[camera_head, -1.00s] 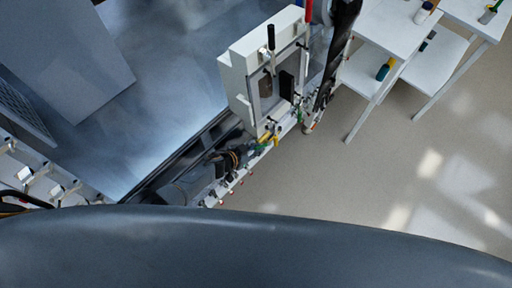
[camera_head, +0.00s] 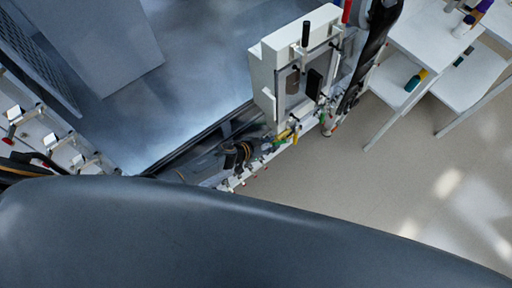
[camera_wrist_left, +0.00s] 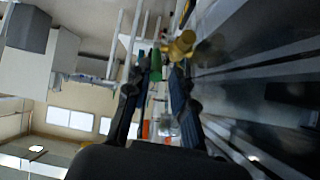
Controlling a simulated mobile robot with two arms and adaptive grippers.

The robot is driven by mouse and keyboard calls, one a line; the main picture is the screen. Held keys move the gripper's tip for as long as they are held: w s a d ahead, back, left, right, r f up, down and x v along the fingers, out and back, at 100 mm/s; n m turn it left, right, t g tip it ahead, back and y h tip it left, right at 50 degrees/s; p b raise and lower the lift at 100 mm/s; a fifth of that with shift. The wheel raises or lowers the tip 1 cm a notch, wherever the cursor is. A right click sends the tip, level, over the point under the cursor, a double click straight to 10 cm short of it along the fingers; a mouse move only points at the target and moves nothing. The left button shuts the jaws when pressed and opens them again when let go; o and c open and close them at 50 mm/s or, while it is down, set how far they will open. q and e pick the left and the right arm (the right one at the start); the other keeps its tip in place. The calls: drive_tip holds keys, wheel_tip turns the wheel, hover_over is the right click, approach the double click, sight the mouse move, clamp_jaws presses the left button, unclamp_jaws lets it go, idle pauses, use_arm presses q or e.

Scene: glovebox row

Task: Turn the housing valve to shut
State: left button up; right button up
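A row of small coloured valve handles runs along the white ledge below the white housing (camera_head: 262,78). One yellow handle (camera_head: 284,134) shows there. In the left wrist view a yellow knob-like handle (camera_wrist_left: 181,45) and a green handle (camera_wrist_left: 155,66) lie just past my fingertips. I cannot tell for certain which is the housing valve, or its angle. My left gripper (camera_head: 258,149) is close beside the handles. In the left wrist view its two dark fingers are apart, and nothing is clearly gripped between them (camera_wrist_left: 160,70).
The housing has an upright black handle (camera_head: 306,33) and a red one (camera_head: 346,11). White tables (camera_head: 430,45) with bottles stand at upper right. Open floor (camera_head: 420,190) lies at right.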

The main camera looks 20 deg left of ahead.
use_arm(q)
drive_tip(key=v, duration=1)
drive_tip(key=shift+s, duration=0.1)
